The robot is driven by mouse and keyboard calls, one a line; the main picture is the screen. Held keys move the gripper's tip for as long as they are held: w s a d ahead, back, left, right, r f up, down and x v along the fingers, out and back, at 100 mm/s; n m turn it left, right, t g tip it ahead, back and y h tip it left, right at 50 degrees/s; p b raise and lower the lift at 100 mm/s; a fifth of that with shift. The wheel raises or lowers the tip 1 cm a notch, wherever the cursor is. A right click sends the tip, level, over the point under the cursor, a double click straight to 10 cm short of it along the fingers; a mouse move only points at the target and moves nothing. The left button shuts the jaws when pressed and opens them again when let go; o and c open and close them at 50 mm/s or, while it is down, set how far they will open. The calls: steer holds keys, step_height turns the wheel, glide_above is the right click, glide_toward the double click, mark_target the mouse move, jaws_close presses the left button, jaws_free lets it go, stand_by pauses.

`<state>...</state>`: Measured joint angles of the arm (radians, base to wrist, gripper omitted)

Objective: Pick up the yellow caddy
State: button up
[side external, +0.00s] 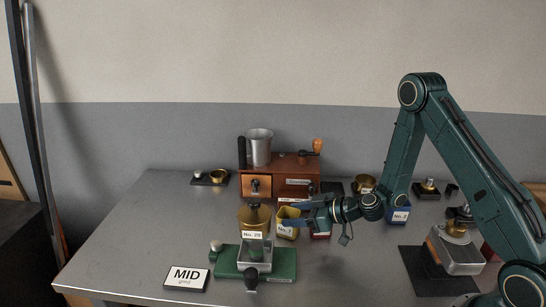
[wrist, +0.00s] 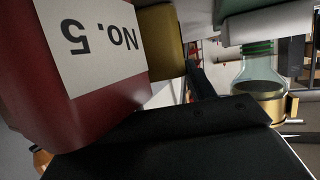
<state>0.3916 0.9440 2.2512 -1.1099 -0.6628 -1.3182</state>
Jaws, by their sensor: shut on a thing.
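The yellow caddy (side external: 280,224) stands at the middle of the bench, upright and open-topped, with a white label. In the wrist view part of the yellow caddy (wrist: 161,42) shows at the top, beside a dark finger; the rest is hidden. A red caddy (wrist: 90,115) labelled No. 5 fills the left of that view, very close. In the side view it (side external: 320,235) is mostly hidden behind my gripper.
A wooden mill (side external: 290,178) stands behind. A blue caddy (side external: 399,215) and a scale-like device (side external: 460,255) are to the right. A MID card (side external: 186,278) lies front left.

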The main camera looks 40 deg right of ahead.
steer(key=shift+r, duration=0.15)
step_height(320, 180, up, 20)
stand_by(1.0)
steer(key=shift+f, duration=0.2)
stand_by(0.4)
step_height(320, 180, down, 6)
steer(key=s+d+m+t+h, duration=0.1)
steer(key=s+m+h, duration=0.1)
steer(key=shift+r, duration=0.25)
